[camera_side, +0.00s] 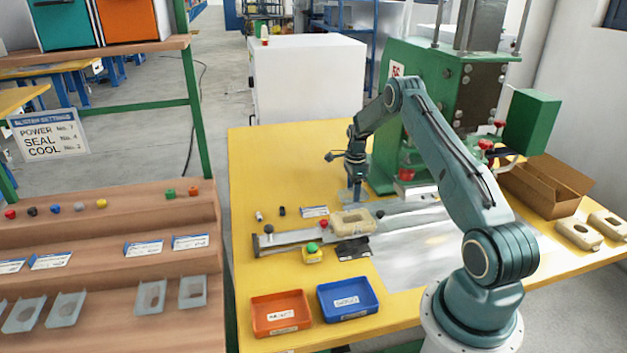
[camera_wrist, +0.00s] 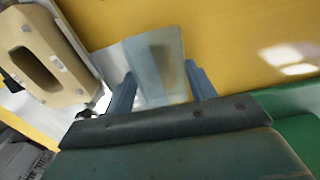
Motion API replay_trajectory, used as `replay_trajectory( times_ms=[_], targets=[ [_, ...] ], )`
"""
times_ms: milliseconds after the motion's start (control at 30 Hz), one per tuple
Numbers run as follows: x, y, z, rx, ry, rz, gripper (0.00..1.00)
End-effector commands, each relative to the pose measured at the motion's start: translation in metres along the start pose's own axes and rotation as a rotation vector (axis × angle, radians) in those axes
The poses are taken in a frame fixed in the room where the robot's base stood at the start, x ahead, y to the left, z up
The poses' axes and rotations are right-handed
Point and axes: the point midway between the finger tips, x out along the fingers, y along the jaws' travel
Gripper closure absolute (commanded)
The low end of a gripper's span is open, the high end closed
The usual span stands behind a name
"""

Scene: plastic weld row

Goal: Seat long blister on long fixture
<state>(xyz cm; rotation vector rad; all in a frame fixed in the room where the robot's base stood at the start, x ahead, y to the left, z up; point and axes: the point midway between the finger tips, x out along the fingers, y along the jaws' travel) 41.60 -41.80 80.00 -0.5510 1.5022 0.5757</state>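The long blister, a clear bluish plastic tray (camera_wrist: 158,62), lies between my gripper's two blue fingers (camera_wrist: 161,72) in the wrist view, with a finger against each side. In the side view my gripper (camera_side: 354,180) points down with the pale blister (camera_side: 350,196) at its tip, behind the fixture. The long fixture (camera_side: 344,226) is a beige block with an oblong opening, sitting on the grey slide rail. It also shows at the upper left of the wrist view (camera_wrist: 70,42), apart from the blister. Its opening looks empty.
An orange tray (camera_side: 281,313) and a blue tray (camera_side: 347,299) stand at the table's front. A green press (camera_side: 440,110) rises behind. Spare fixtures (camera_side: 579,234) and a cardboard box (camera_side: 545,188) are at right. A stepped wooden rack (camera_side: 110,262) holds more blisters at left.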

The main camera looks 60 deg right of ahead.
Motion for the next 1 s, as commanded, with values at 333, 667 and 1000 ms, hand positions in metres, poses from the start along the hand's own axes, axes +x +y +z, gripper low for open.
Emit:
replay_trajectory(
  times_ms=[333, 667, 1000],
  targets=[
    [-0.001, 0.0, 0.0, 0.0, 0.0, 0.0, 0.59],
    [-0.012, 0.0, 0.0, 0.0, 0.0, 0.0, 0.59],
    [-0.026, 0.0, 0.0, 0.0, 0.0, -0.001, 0.59]
  ],
)
